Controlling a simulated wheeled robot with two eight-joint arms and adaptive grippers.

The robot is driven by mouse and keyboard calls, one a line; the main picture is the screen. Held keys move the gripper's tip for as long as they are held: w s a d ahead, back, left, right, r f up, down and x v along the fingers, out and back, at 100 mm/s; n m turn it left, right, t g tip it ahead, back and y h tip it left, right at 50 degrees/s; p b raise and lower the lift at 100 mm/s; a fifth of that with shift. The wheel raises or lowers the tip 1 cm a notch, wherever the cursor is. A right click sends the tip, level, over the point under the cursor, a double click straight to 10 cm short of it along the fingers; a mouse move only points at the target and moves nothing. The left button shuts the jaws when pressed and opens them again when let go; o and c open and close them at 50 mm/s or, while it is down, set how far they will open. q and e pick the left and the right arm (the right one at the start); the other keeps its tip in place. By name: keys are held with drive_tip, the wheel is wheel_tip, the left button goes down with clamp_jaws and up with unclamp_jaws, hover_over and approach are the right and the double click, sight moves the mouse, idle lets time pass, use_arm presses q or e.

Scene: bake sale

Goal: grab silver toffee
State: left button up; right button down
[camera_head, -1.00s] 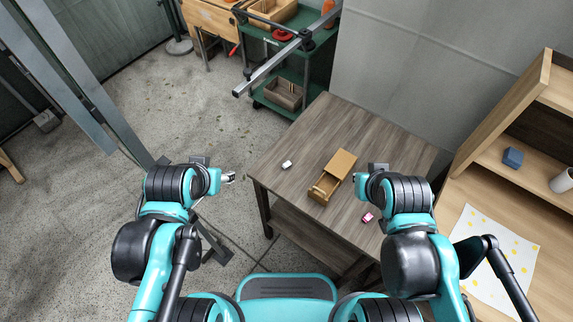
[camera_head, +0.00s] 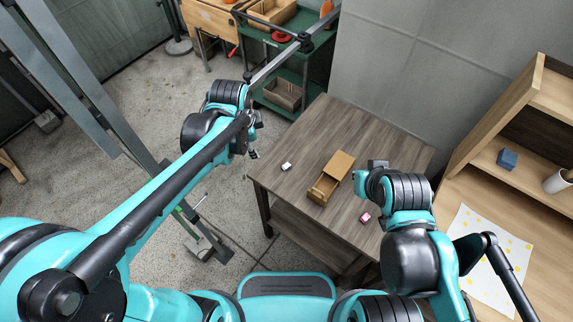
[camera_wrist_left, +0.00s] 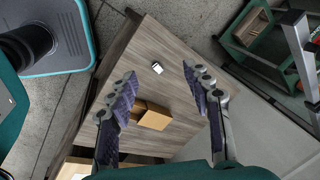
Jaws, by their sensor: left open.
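The silver toffee (camera_head: 287,166) is a small pale, shiny block lying on the grey-brown wooden table (camera_head: 330,125), near its left edge. In the left wrist view the toffee (camera_wrist_left: 157,68) shows beyond and between the fingertips. My left gripper (camera_head: 254,153) is open and empty. It is to the left of the toffee in the head view, above and apart from it. My right gripper (camera_head: 359,182) is over the right part of the table, mostly hidden by its own wrist.
A half-open wooden box (camera_head: 333,176) stands right of the toffee. A small pink block (camera_head: 365,217) lies near the front right of the table. A green cart (camera_head: 310,75) stands behind the table, and a wooden shelf unit (camera_head: 510,165) at the right. The table around the toffee is clear.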

use_arm(q)
drive_tip(key=w+d+f+m+g+p, duration=0.1)
drive_tip(key=w+d+f+m+g, duration=0.1)
drive_tip(key=w+d+f+m, duration=0.4)
drive_tip(key=m+g, duration=0.1)
drive_tip(key=m, duration=0.6)
approach(287, 165)
drive_tip(key=shift+w+a+f+y+p, duration=0.1)
drive_tip(key=shift+w+f+y+p, duration=0.2)
drive_tip(key=shift+p, duration=0.15)
wheel_tip(287, 165, down, 2)
drive_tip(key=shift+f+b, duration=0.25)
drive_tip(key=shift+b, duration=0.1)
drive_tip(key=f, duration=0.2)
drive_tip(key=f+b, duration=0.2)
drive_tip(key=f, duration=0.1)
drive_tip(key=shift+s+d+f, duration=0.15)
drive_tip(key=shift+d+f, duration=0.1)
drive_tip(key=shift+f, duration=0.1)
drive_tip(key=c, duration=0.9)
